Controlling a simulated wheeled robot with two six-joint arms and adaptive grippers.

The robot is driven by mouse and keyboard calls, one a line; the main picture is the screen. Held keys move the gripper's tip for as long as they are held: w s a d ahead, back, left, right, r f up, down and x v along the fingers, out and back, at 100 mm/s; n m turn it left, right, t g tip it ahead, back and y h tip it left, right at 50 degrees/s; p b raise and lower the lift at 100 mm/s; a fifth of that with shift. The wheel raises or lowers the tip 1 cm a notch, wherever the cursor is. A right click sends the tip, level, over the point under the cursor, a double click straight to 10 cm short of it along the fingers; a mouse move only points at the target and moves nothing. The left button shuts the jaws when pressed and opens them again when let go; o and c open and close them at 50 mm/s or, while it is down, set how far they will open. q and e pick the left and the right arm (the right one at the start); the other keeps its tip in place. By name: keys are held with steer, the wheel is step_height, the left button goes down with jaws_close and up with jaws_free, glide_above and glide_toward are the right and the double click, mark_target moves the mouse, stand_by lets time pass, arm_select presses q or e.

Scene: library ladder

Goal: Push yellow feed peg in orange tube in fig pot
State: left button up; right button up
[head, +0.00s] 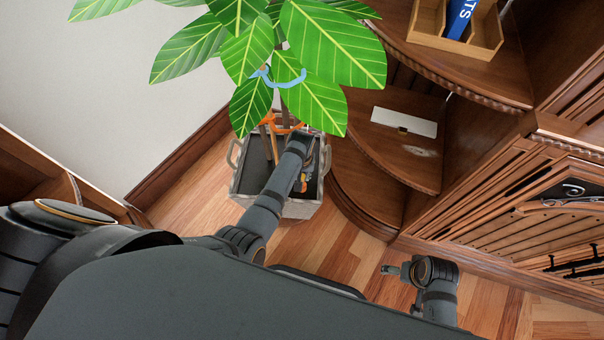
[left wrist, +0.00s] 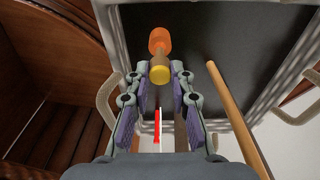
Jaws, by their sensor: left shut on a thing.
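The grey fig pot (head: 299,208) stands on the wood floor, with dark soil inside and large green leaves above. My left gripper (left wrist: 160,72) reaches down into the pot; its fingertips are closed on the sides of the feed peg. In the head view my left arm partly hides the gripper (head: 302,182).
A wooden stake (left wrist: 232,115) rises beside the gripper. A blue tie (head: 280,77) and an orange tie (head: 288,127) are around the plant. Curved wooden shelves (head: 385,150) stand close on the right, with a white card (head: 404,122). Open floor (head: 200,190) lies left of the pot.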

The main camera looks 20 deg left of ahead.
arm_select(q)
steer(key=shift+p, duration=0.8)
stand_by(1.1)
steer(key=shift+f, duration=0.75)
stand_by(1.2)
steer(key=shift+f+b, duration=0.65)
steer(key=shift+f, duration=0.35)
stand_by(1.1)
steer(key=o, duration=0.8)
steer(key=shift+o, duration=0.3)
steer(key=o, duration=0.4)
